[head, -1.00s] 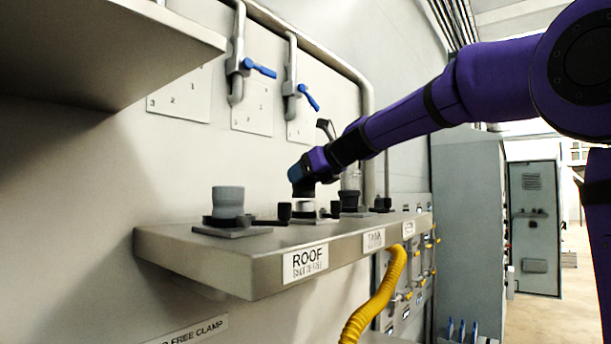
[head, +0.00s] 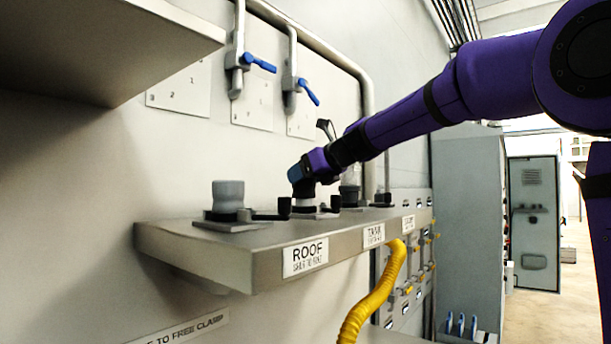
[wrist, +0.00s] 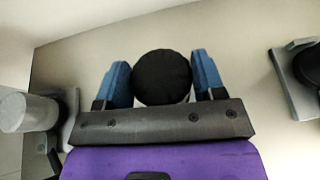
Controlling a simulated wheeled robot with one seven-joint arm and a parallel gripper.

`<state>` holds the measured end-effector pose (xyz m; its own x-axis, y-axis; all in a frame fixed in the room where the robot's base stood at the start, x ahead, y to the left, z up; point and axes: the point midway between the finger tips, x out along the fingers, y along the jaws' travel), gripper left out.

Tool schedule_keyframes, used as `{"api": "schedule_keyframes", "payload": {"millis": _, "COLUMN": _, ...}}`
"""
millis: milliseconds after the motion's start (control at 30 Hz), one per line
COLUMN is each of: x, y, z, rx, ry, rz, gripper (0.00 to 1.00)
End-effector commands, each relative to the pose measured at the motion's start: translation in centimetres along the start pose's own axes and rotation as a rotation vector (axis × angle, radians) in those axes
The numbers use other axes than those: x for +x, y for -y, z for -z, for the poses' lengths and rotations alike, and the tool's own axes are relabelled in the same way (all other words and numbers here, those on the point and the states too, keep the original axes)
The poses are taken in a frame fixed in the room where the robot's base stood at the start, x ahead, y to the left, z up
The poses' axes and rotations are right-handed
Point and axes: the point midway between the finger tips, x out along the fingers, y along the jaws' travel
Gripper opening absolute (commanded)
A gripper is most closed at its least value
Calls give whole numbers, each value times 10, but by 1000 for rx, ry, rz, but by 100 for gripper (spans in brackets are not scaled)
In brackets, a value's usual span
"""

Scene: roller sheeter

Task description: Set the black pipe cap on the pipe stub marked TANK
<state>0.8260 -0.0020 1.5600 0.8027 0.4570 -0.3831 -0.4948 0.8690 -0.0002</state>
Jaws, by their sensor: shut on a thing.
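My gripper (head: 301,187) is over the middle stub of the shelf in the head view. In the wrist view its two blue fingers (wrist: 162,82) are shut on the round black pipe cap (wrist: 162,72). Below the gripper, a short pale band of the middle pipe stub (head: 303,203) shows on its base plate. By the order of the labels, this stub goes with the TANK label (head: 373,236). The cap is at or just above the stub's top; I cannot tell whether they touch. The cap hides the stub in the wrist view.
A grey capped stub (head: 228,195) stands at the left behind the ROOF label (head: 305,258). Blue-handled valves (head: 240,70) hang on the wall. A yellow hose (head: 375,300) hangs in front of the shelf.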

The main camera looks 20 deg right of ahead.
Motion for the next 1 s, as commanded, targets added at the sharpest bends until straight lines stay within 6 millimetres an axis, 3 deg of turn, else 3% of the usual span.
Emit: {"api": "schedule_keyframes", "payload": {"millis": 1000, "x": 5, "y": 0, "z": 13, "rx": 0, "ry": 0, "rz": 0, "gripper": 39}}
